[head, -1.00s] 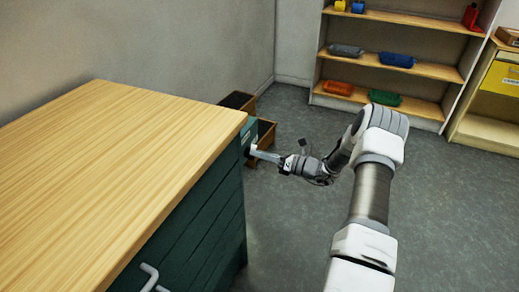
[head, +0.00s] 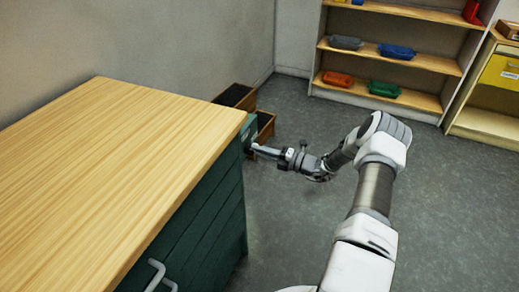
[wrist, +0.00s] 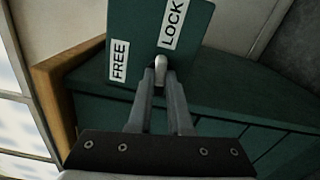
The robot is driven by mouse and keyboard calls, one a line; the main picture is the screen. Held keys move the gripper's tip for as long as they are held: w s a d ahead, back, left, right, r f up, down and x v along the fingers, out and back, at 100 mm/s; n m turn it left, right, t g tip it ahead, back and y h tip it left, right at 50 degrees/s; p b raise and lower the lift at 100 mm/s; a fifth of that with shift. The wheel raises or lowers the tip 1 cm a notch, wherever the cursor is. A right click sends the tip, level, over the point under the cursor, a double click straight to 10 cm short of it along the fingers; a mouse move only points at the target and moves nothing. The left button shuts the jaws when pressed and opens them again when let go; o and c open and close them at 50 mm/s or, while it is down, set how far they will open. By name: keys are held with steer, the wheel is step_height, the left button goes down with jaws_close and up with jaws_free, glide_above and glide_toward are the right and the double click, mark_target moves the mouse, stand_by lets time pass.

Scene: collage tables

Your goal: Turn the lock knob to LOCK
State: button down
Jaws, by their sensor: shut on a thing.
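The lock knob (wrist: 160,62) is a small pale lever on a dark green plate (wrist: 200,50) in the wrist view. The plate bears a white FREE label (wrist: 119,60) left of the knob and a white LOCK label (wrist: 173,24) above it. My gripper (wrist: 161,76) is shut on the knob, one finger on each side. The fingers hide part of the knob; its exact pointing is hard to tell. In the head view my gripper (head: 254,148) reaches the far end of the green cabinet (head: 205,225); the knob is hidden there.
The cabinet's wooden top (head: 120,150) fills the left. Brown open boxes (head: 236,96) stand on the floor behind its far end. A shelf unit (head: 395,60) with coloured bins stands at the back. The grey floor (head: 300,230) right of the cabinet is clear.

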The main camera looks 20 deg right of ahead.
steer(key=shift+f+m, duration=0.1)
steer(key=shift+m, duration=0.7)
steer(key=c, duration=0.8)
jaws_free()
steer(key=shift+c, duration=0.2)
steer(key=p+v, duration=0.2)
steer(key=v, duration=1.5)
steer(key=shift+s, duration=0.25)
steer(key=shift+d, duration=0.1)
